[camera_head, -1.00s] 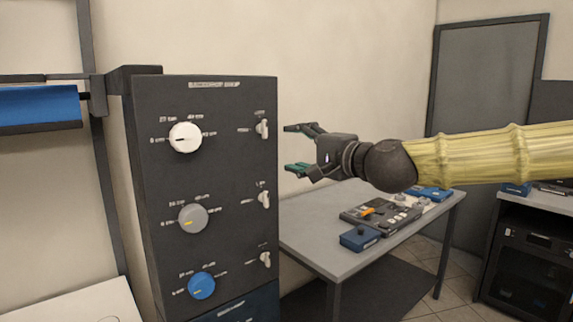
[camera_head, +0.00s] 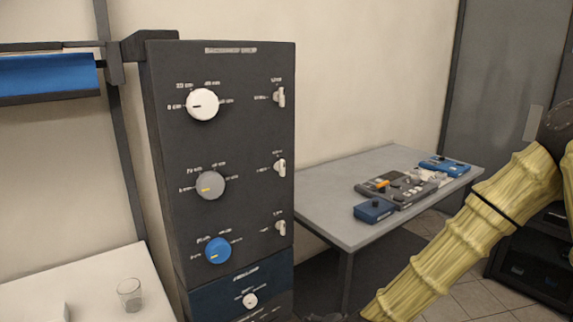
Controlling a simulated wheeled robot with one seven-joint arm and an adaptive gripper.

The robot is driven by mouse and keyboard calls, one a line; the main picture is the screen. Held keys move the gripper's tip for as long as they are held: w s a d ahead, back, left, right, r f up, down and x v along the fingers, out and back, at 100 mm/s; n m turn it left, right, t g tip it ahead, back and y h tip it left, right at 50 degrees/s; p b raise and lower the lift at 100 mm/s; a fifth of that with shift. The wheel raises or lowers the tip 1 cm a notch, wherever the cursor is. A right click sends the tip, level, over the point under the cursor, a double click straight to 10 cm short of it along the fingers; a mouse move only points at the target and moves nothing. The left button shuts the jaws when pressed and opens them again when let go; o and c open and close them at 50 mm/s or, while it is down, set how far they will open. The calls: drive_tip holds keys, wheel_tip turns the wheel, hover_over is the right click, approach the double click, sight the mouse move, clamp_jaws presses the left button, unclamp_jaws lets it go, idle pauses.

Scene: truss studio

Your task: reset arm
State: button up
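My arm in its yellow, ribbed sleeve (camera_head: 462,232) crosses the right side of the head view. It slants from the upper right down to the bottom edge. My gripper's fingers are outside the picture. Only a small dark sliver shows at the bottom edge, left of the sleeve's lower end, and I cannot tell what part it is.
A dark panel cabinet (camera_head: 236,130) with white, grey and blue knobs and several switches stands left of centre. A grey table (camera_head: 330,215) behind it holds control boxes (camera_head: 398,188). A glass (camera_head: 130,294) stands on a white surface (camera_head: 90,285) at lower left.

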drive_tip(key=s+d+f+n+g+h, duration=0.1)
drive_tip(key=s+d+f+n+g, duration=0.15)
drive_tip(key=s+f, duration=0.65)
drive_tip(key=s+d+f+n+g+h, duration=0.1)
drive_tip(key=s+d+f, duration=0.3)
drive_tip(key=s+f, duration=0.4)
drive_tip(key=s+d+f+n+g+h, duration=0.1)
drive_tip(key=s+d+f, duration=0.2)
drive_tip(key=s, duration=0.5)
drive_tip(key=s+d+f+n+g+h, duration=0.1)
drive_tip(key=s+d+f+n+g, duration=0.1)
drive_tip(key=s+d, duration=0.3)
drive_tip(key=s+f, duration=0.1)
drive_tip(key=s, duration=0.1)
drive_tip(key=shift+s+d+f+h, duration=0.35)
drive_tip(key=shift+s+f+h, duration=0.05)
